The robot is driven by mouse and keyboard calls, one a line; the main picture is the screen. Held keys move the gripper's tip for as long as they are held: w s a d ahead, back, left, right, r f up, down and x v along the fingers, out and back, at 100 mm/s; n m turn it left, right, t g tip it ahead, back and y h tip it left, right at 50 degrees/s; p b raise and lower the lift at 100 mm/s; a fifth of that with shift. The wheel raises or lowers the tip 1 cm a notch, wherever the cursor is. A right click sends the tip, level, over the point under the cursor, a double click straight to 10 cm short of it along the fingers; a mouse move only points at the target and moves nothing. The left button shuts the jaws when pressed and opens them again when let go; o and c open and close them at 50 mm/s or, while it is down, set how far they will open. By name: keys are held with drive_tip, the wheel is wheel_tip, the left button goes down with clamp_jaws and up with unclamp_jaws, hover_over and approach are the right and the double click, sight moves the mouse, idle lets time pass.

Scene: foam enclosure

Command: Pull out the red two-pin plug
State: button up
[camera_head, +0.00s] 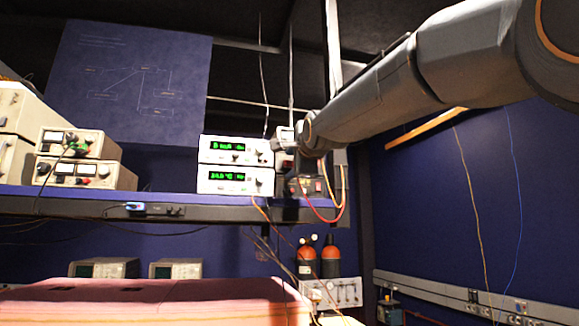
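My arm reaches in from the upper right, and my gripper (283,142) is at its end, in front of the upper right of the stacked instruments. It is small and dark here, and I cannot tell whether its fingers are open or shut. Below it, a dark box (309,189) with small red parts (318,186) sits on the shelf. A red cable (318,215) and a yellow-orange cable loop down beside it. I cannot make out for certain which red part is the two-pin plug; it may be hidden behind my gripper.
Two white instruments with green displays (236,151) stand stacked on the blue-edged shelf (190,203). Analog meters (80,173) stand at the left. Orange-topped bottles (330,262) are below the shelf. A pink padded surface (150,302) fills the lower left.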

sight(292, 162)
clamp_jaws()
drive_tip(key=shift+s, duration=0.1)
drive_tip(key=shift+b+v, duration=1.75)
drive_tip(key=shift+v, duration=1.2)
